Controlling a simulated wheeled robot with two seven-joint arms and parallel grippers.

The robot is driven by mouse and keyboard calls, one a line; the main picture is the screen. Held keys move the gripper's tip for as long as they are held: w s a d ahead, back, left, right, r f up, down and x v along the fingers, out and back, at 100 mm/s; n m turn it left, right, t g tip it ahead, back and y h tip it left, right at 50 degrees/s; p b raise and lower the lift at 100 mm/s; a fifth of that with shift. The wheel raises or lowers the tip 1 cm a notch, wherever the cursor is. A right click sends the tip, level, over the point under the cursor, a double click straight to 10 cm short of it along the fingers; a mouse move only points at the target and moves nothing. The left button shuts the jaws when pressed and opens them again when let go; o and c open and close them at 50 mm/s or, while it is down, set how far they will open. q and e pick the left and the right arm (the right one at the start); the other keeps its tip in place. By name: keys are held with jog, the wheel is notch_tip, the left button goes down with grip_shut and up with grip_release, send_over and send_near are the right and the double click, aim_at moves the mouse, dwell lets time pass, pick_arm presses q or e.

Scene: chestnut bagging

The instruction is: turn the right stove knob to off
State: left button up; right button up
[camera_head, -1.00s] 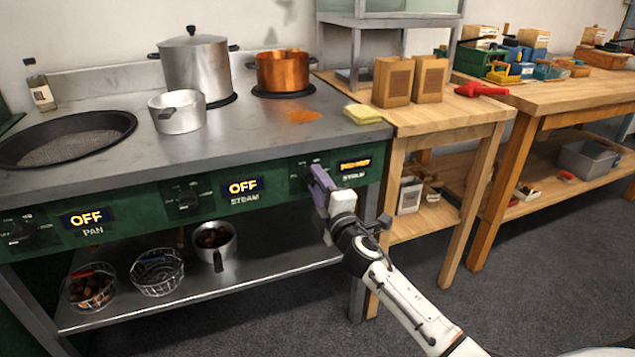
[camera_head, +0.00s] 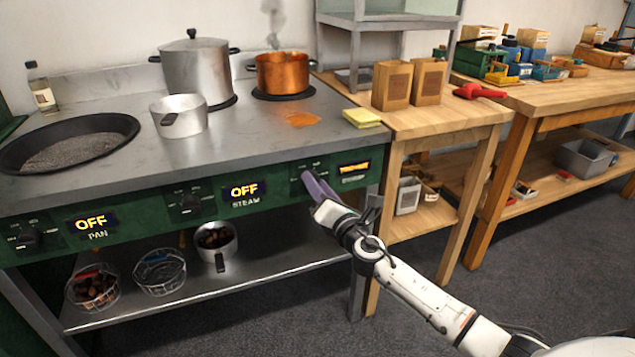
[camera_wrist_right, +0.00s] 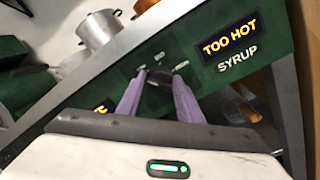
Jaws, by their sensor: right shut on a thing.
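The right stove knob (camera_wrist_right: 160,84) is a dark knob on the green front panel, under the copper pot, beside a display (camera_wrist_right: 231,34) that reads TOO HOT above the word SYRUP. My right gripper (camera_wrist_right: 157,86) has its two purple fingers on either side of this knob and is shut on it. In the head view my right gripper (camera_head: 309,180) reaches the panel from the lower right and hides most of the knob. The copper pot (camera_head: 283,75) stands on the right burner with grey smoke above it. My left gripper is not in view.
The middle knob (camera_head: 190,202) and left knob (camera_head: 29,240) have displays reading OFF. A steel pot (camera_head: 195,72), a small saucepan (camera_head: 180,118) and a yellow sponge (camera_head: 362,118) are on the stovetop. A lower shelf (camera_head: 270,268) with baskets lies below the panel.

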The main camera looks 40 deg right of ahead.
pick_arm(q)
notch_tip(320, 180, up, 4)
jog(key=p, duration=0.5)
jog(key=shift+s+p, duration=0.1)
jog(key=shift+p, duration=0.25)
pick_arm(e)
jog(key=n, duration=1)
jog(key=shift+n+y, duration=0.3)
jog(key=shift+y, duration=0.1)
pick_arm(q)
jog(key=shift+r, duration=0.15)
pick_arm(e)
jog(key=o, duration=1)
jog(key=shift+r, duration=0.1)
jog(key=shift+s, duration=0.1)
pick_arm(q)
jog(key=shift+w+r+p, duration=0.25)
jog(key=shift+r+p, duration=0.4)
jog(key=shift+p, duration=0.1)
pick_arm(e)
jog(key=s, duration=0.3)
jog(key=s+a, duration=0.1)
jog(key=s, duration=0.6)
jog(key=shift+a, duration=0.35)
